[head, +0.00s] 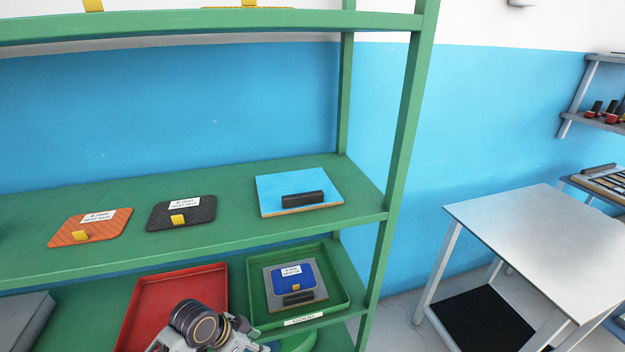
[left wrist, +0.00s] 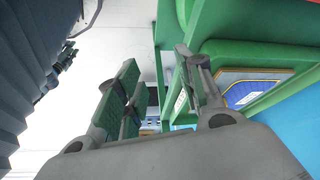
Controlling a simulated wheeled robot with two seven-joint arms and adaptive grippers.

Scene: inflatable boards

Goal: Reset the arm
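My left gripper shows in the left wrist view (left wrist: 156,62) with its two green-padded fingers apart and nothing between them. In the head view a grey arm part with a dark, gold-ringed joint is at the bottom edge, in front of the red tray; its fingertips cannot be made out there. A blue board on a grey pad (head: 293,279) lies in the green tray (head: 340,290) on the lower shelf. The tray and board also show at the right of the left wrist view, apart from the fingers. My right gripper is in neither view.
The green rack's middle shelf (head: 235,222) holds an orange board (head: 90,227), a black board (head: 181,213) and a light-blue board with a black block (head: 298,190). A red tray (head: 180,290) is beside the green tray. A white-topped table (head: 545,235) stands right.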

